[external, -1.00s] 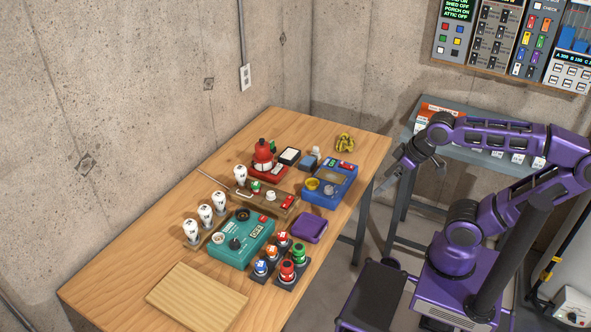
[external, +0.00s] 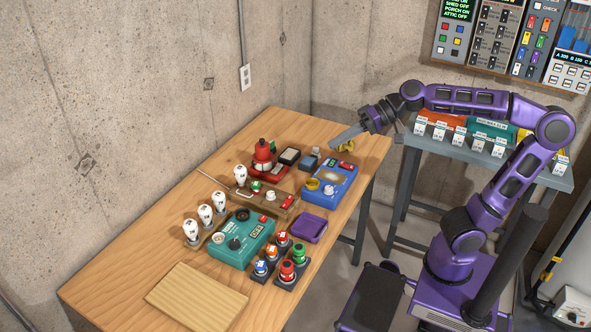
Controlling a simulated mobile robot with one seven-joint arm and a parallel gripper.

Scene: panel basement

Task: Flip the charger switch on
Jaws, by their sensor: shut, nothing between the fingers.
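Several devices stand on the wooden table; I cannot tell for sure which one is the charger. A blue box (external: 345,193) has a display, a yellow round part and a red and a green part on top. A teal box (external: 259,240) has a dark knob, a white round part and a label that seems to read OFF. No charger switch is clear enough to read. My gripper (external: 337,141) is shut and empty, above the table's back right part, beyond the blue box and apart from it.
A red lantern-like item (external: 263,153), a wooden strip (external: 245,201) with bulbs, a purple tray (external: 312,228) and several coloured buttons (external: 287,270) crowd the table. A wooden board (external: 197,296) lies in front. A wall panel (external: 510,38) hangs at right.

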